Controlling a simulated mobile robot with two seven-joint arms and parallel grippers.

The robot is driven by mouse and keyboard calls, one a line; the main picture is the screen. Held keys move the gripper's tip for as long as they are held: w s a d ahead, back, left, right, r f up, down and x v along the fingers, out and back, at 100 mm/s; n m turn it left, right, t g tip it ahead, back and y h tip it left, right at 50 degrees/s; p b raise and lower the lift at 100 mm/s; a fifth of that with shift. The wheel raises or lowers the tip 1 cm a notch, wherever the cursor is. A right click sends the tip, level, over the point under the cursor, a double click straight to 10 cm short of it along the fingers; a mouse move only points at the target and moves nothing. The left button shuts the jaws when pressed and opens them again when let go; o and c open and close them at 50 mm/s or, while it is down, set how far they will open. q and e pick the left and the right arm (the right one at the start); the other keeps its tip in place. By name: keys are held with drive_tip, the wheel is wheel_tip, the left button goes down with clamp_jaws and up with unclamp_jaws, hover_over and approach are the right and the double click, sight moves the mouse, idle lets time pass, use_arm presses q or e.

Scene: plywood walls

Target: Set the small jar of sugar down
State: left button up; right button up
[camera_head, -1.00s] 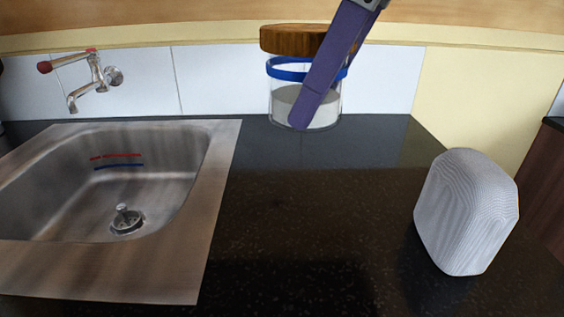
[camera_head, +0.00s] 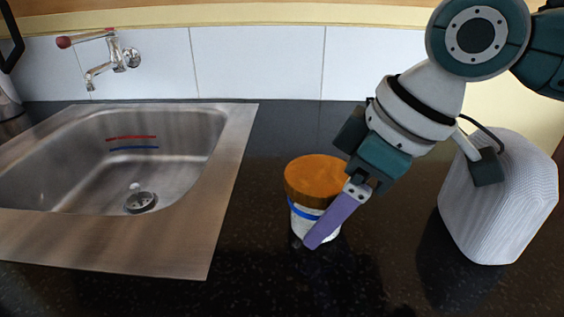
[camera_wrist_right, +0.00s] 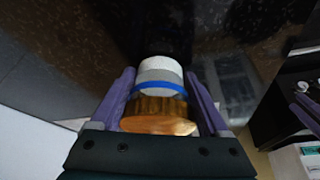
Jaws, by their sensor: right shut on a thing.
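The small jar of sugar (camera_head: 303,222) has a brown wooden lid, a blue band and pale contents. It is upright over the dark counter, right of the sink. My right gripper (camera_head: 307,241) is shut on it, with a purple finger across its right side that hides part of the glass. In the right wrist view the jar (camera_wrist_right: 160,72) sits between the two purple fingers of the gripper (camera_wrist_right: 162,77). Its base is at or close to the counter; I cannot tell whether it touches. My left gripper is not in view.
The dark counter (camera_head: 275,280) is clear in front of the jar. A steel sink (camera_head: 225,190) lies to its left, with a wall tap (camera_head: 118,58) behind. A grey ribbed speaker-like object (camera_head: 500,215) stands to the right, close to my right arm. A tiled wall (camera_head: 260,60) is behind.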

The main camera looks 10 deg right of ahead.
drive_tip(key=o, duration=1.4)
drive_tip(key=shift+f, duration=0.1)
drive_tip(key=shift+d+r, duration=0.1)
drive_tip(key=shift+r, duration=0.35)
drive_tip(key=p+v, duration=0.2)
drive_tip(key=v, duration=0.9)
drive_tip(key=shift+r, duration=0.2)
drive_tip(key=shift+s, duration=0.1)
